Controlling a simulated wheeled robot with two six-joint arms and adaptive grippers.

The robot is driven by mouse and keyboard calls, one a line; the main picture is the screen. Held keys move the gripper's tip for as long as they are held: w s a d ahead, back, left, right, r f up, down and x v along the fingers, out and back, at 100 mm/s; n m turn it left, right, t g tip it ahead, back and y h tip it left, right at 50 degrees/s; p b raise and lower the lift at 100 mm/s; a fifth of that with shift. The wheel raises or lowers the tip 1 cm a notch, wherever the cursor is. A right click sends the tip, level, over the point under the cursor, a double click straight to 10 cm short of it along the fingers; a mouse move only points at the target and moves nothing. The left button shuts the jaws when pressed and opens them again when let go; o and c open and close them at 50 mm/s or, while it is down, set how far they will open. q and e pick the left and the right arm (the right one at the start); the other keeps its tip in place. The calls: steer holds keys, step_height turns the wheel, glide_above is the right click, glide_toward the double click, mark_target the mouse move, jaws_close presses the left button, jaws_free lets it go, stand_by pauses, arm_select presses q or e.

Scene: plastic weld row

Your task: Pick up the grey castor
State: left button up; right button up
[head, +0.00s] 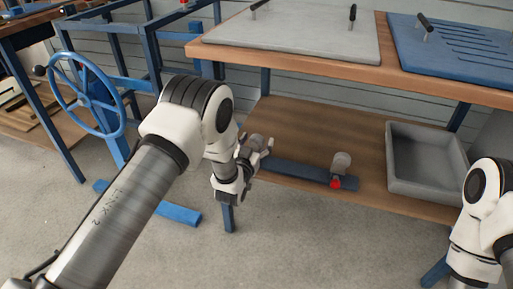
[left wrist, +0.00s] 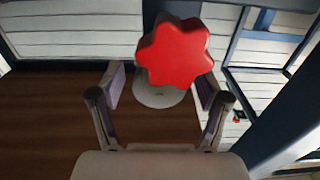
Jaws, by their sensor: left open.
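A grey rounded piece (head: 256,142), which looks like the grey castor, is at the left end of the lower shelf, partly hidden by my left gripper (head: 250,158). In the left wrist view, a pale grey round part (left wrist: 158,96) lies between the two open fingers of my left gripper (left wrist: 160,100). A red star-shaped knob (left wrist: 175,53) stands large in front of it. I see no finger closed on it, and contact cannot be told. My right gripper is out of view; only part of that arm shows.
Another grey cylinder (head: 341,161) with a red knob (head: 336,183) stands by a blue strip (head: 300,172) on the wooden shelf (head: 300,125). A grey bin (head: 427,190) is at right. A blue table leg (head: 227,216) is close to my left gripper.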

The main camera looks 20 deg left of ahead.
arm_select(q)
steer(key=c, duration=1.4)
steer(key=shift+o, duration=0.2)
steer(key=shift+r, duration=0.2)
